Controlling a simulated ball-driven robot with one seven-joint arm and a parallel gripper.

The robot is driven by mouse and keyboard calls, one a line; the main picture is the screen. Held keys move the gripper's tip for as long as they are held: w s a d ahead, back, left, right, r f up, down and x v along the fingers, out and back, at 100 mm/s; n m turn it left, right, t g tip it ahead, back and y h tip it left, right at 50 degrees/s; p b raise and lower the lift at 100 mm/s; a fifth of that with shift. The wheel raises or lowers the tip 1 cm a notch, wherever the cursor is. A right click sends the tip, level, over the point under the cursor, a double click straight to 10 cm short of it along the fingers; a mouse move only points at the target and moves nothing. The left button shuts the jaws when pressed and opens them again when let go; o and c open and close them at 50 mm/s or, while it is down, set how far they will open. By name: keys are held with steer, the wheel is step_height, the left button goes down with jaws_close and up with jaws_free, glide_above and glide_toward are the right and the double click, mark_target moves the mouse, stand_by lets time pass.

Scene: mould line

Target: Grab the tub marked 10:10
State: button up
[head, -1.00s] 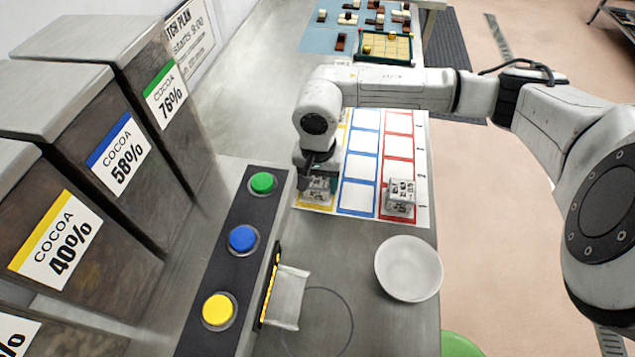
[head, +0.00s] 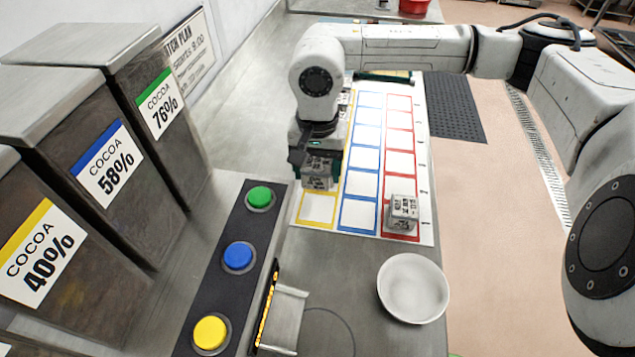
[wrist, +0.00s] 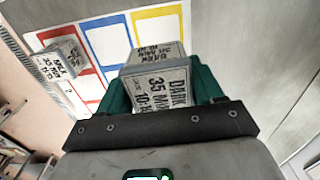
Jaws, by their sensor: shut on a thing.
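A small pale tub (head: 317,174) with black print is held in my gripper (head: 315,160), above the mat's yellow column. In the wrist view the tub (wrist: 160,80) sits between the two green fingers of my gripper (wrist: 160,92). Its label reads DARK, 35 MIN and a time starting 10:; the last digits are hard to read. A second tub (head: 403,208) stands on a red square of the mat. In the wrist view this tub (wrist: 62,62) reads MILK, 35 MIN; its time is too small to read surely.
The mat (head: 425,185) has yellow, blue and red columns of squares. A white bowl (head: 412,288) stands near the counter's right edge. A panel with green, blue and yellow buttons (head: 238,256) lies left of it. Tall cocoa bins (head: 110,165) stand at the left.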

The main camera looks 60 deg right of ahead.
mark_target(319, 162)
step_height(319, 162, up, 7)
steer(key=shift+r+p, duration=0.15)
steer(key=shift+p, duration=0.75)
steer(key=shift+s, duration=0.1)
